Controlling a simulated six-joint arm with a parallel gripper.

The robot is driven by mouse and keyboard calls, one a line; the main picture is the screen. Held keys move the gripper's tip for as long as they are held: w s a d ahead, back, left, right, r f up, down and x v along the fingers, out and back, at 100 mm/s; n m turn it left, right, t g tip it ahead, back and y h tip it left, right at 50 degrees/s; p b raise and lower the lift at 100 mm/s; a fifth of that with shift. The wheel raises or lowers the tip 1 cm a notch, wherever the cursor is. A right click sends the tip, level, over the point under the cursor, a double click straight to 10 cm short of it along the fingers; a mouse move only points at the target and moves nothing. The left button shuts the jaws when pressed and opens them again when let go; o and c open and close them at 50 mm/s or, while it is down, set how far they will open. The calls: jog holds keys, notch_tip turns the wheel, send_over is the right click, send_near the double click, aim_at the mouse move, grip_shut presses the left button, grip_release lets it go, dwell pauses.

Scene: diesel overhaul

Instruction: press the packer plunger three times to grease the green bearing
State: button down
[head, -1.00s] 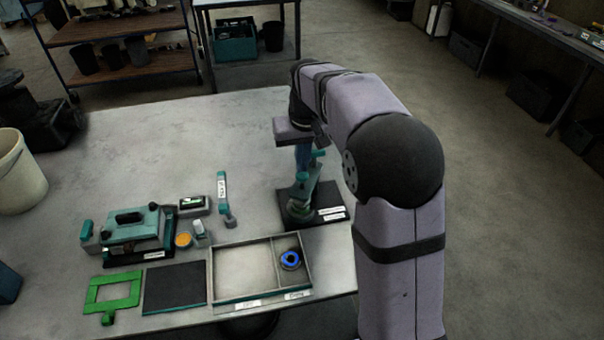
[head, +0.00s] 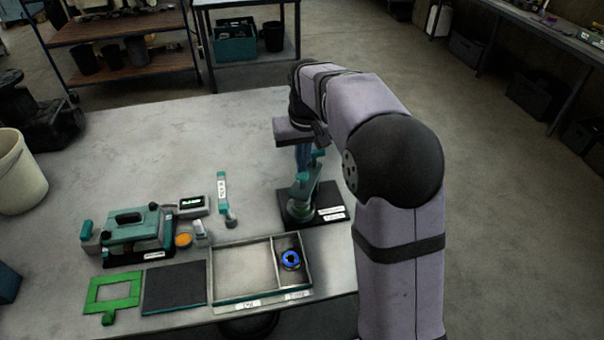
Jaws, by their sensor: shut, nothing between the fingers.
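The bearing packer (head: 304,188) is a teal stand with an upright body and a top part on a black base plate, right of centre on the bench. A greenish ring at its foot (head: 299,211) looks like the green bearing, seated low in the packer, but it is small and partly hidden. My gripper (head: 303,158) points down over the packer, with its blue fingers shut and nothing between them. The fingertips are at or just above the packer's top. I cannot tell whether they touch the plunger, which is partly hidden by the fingers.
A blue-ringed bearing (head: 290,259) lies in the right compartment of the divided tray (head: 262,304); the other compartment is empty. To the left are a teal machine (head: 135,228), a green frame (head: 112,293) and a dark mat (head: 174,288).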

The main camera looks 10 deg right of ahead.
jog(key=shift+f, duration=0.2)
jog(key=shift+f+b, duration=0.75)
jog(key=shift+f, duration=0.35)
jog(key=shift+r, duration=0.1)
jog(key=shift+r+p, duration=1.15)
jog(key=shift+f, duration=0.25)
